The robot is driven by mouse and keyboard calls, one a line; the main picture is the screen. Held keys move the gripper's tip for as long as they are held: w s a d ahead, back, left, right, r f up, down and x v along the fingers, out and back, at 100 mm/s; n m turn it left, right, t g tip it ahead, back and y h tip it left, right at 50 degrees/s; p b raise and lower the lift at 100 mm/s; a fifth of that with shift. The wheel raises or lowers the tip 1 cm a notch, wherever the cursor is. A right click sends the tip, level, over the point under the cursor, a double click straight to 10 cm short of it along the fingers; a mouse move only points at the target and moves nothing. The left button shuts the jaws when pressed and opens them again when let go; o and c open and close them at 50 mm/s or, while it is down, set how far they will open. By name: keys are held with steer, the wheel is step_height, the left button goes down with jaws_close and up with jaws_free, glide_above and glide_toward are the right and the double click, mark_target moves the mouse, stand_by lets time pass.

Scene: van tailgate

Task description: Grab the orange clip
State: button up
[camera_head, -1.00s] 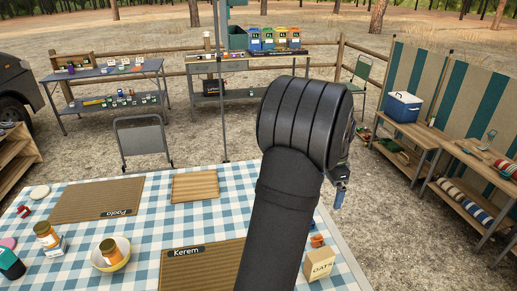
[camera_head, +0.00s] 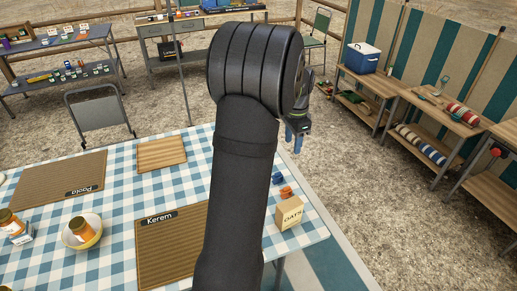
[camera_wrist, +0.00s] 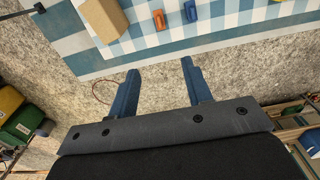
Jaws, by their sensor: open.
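The orange clip (camera_head: 286,192) lies on the blue-and-white checked tablecloth near the table's right edge, between a blue clip and the OATS box. In the wrist view the orange clip (camera_wrist: 159,19) is near the top edge, ahead of my fingers. My gripper (camera_head: 298,143) hangs past the table's edge, beyond the clip in the head view, partly hidden by my own arm. In the wrist view my gripper (camera_wrist: 157,68) is open, its two blue fingers apart with only gravel ground showing between them.
The blue clip (camera_head: 278,180) lies close to the orange one. The OATS box (camera_head: 289,213) stands just in front of it. The Kerem placemat (camera_head: 165,250) is to the left. Wooden benches (camera_head: 425,100) stand at the right, with bare ground between.

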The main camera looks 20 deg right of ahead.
steer(key=n+h, duration=0.3)
steer(key=n, duration=1.9)
glide_above(287, 187)
steer(key=a, duration=0.3)
step_height(287, 187, down, 6)
step_height(287, 187, down, 2)
steer(key=a+f+n+h, duration=0.1)
steer(key=a+n, duration=0.1)
steer(key=n, duration=1.2)
steer(key=x, duration=1.1)
steer(key=shift+w+d+f, duration=0.1)
steer(key=shift+w+d, duration=0.05)
steer(key=shift+d, duration=0.05)
steer(key=shift+x, duration=2.65)
